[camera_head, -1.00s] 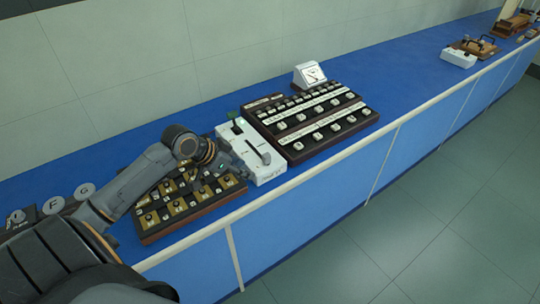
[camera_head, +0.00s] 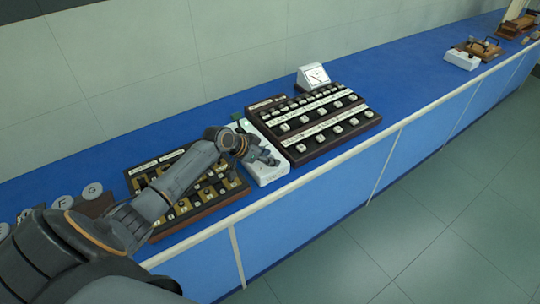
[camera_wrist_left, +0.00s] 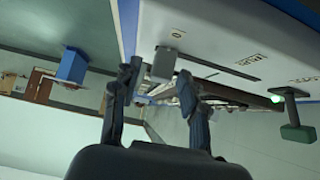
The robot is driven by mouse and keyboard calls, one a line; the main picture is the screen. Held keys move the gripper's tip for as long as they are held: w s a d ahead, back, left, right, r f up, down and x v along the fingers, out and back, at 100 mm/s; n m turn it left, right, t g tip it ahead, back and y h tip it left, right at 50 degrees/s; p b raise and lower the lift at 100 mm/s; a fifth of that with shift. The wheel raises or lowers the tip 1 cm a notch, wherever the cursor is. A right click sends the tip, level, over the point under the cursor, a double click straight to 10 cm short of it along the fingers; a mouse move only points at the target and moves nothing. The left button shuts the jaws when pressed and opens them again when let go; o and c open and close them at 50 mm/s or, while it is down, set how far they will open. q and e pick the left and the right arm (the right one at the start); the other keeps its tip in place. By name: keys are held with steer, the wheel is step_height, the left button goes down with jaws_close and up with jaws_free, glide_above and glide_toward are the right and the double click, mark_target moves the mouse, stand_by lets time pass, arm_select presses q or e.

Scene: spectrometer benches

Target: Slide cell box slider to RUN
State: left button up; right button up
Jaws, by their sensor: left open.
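The cell box is the white box (camera_head: 262,176) on the blue bench, mostly covered by my left arm in the head view. Its white face (camera_wrist_left: 225,30) fills the upper right of the left wrist view, with dark slots and small labels too small to read. A grey block-shaped slider knob (camera_wrist_left: 165,63) stands out from it. My left gripper (camera_head: 268,157) is over the box. In the wrist view the open left gripper (camera_wrist_left: 160,72) has one finger on each side of the knob; I cannot tell whether they touch it. My right gripper is not in view.
A dark panel with white switches (camera_head: 325,133) stands close to the right of the box. A brass-and-black panel (camera_head: 207,205) lies under my arm. A meter (camera_head: 312,76) stands behind. A green-lit lamp (camera_wrist_left: 276,98) and dark green lever (camera_wrist_left: 297,132) are beside the slots.

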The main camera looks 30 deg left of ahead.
arm_select(q)
steer(key=shift+w+d+f, duration=0.15)
steer(key=shift+w+f, duration=0.1)
steer(key=shift+f, duration=0.1)
jaws_close()
steer(key=w+a+b, duration=0.1)
steer(key=a+b, duration=0.1)
steer(key=w+a+b, duration=0.1)
steer(key=a+b, duration=0.3)
steer(key=shift+w+a+f+b, duration=0.3)
steer(key=shift+w, duration=0.1)
steer(key=shift+w+a+r+b, duration=0.2)
steer(key=shift+a+b, duration=0.1)
steer(key=shift+a, duration=0.2)
steer(key=shift+s+d+r, duration=0.1)
steer(key=shift+r, duration=0.05)
